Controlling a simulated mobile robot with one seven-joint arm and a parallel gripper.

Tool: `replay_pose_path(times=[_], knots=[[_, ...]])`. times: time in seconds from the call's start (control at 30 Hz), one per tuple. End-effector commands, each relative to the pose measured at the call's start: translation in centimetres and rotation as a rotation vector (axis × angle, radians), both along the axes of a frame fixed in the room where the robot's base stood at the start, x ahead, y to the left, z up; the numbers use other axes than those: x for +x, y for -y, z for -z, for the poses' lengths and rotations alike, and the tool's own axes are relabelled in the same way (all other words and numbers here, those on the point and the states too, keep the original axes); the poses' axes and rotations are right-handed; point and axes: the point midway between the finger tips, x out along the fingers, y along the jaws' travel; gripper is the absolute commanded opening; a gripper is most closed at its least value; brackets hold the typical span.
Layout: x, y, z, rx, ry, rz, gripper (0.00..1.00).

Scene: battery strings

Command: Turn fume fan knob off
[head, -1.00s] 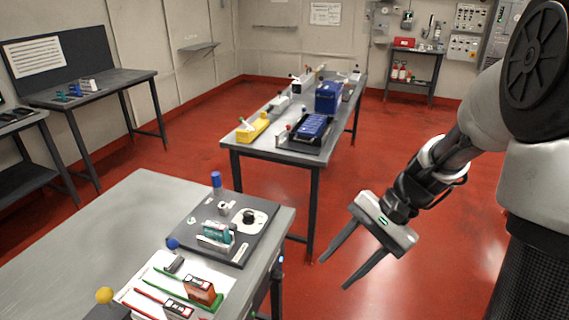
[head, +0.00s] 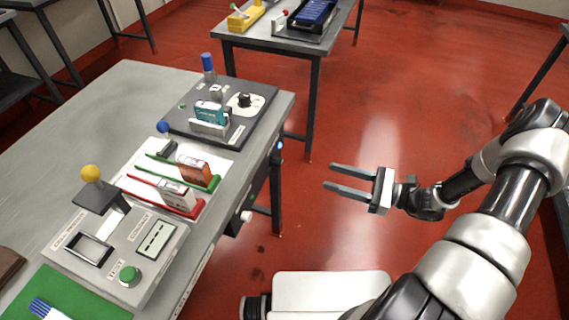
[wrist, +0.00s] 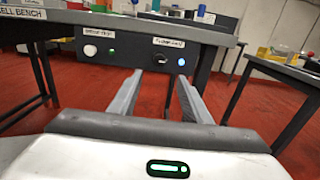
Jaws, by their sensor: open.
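In the wrist view, a panel under the bench's front edge carries a small dark knob (wrist: 163,63) with a white label above it and a lit blue light (wrist: 181,62) on its right. The label is too blurred to read surely, so I cannot confirm this is the fume fan knob; its setting is unclear. The blue light also shows in the head view (head: 281,146). My gripper (head: 328,177) is open and empty, to the right of the bench front and apart from it. In the wrist view my gripper (wrist: 160,77) has its fingers pointing toward the dark knob.
A round white knob (wrist: 90,50) with a small green light sits left on the same panel. The grey bench (head: 105,105) carries a tester plate (head: 178,124), red and green holders and a yellow-topped lever (head: 91,173). Red floor lies open around my gripper.

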Motion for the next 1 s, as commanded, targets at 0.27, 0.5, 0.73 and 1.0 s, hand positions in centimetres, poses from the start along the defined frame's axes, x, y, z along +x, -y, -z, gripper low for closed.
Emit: replay_pose_path(times=[0.27, 0.5, 0.73, 1.0], knots=[[1.9, -5.8, 0.0, -0.001, -0.001, -0.006, 0.44], [3.7, -10.6, 0.0, -0.001, 0.001, -0.007, 0.44], [4.9, -13.7, 0.0, -0.002, -0.001, -0.005, 0.44], [5.3, -14.8, 0.0, -0.003, -0.001, -0.003, 0.44]])
